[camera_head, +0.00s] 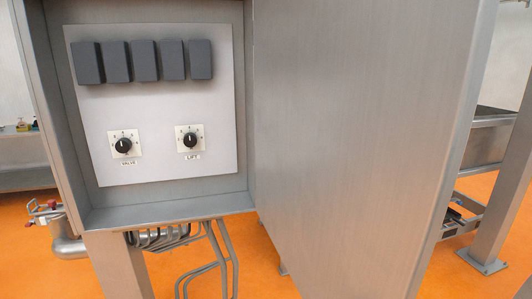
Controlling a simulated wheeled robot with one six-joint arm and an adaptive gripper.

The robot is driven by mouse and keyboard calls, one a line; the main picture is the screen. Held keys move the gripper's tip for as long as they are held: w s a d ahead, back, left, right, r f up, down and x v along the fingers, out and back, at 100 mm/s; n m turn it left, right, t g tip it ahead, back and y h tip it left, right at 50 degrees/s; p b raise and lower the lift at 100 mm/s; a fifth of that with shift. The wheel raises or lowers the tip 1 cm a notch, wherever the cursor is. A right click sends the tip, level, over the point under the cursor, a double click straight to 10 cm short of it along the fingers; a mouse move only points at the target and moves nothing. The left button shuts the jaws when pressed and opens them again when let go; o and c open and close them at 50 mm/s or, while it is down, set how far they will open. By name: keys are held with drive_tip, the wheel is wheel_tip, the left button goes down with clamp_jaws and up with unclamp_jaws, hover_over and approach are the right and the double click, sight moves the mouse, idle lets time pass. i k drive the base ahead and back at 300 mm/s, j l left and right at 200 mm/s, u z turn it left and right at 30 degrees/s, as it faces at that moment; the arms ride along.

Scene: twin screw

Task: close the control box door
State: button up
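The control box (147,212) is a grey metal cabinet at the left of the head view. Its front is open and shows a pale panel (160,108) inside. The control box door (350,130) is a large flat grey metal sheet. It stands wide open to the right of the box, joined along the box's right edge. No handle or latch shows on the side of the door that I see. My gripper is not in view.
The panel carries several dark blocks (144,61) and two black knobs, the valve knob (123,145) and the lift knob (190,140). Pipes (210,262) hang below the box. A metal leg (500,190) stands at the right on the orange floor (262,284).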

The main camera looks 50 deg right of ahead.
sight(365, 110)
drive_tip(key=k+l+z, duration=0.1)
drive_tip(key=k+l, duration=0.85)
drive_tip(key=k, duration=0.15)
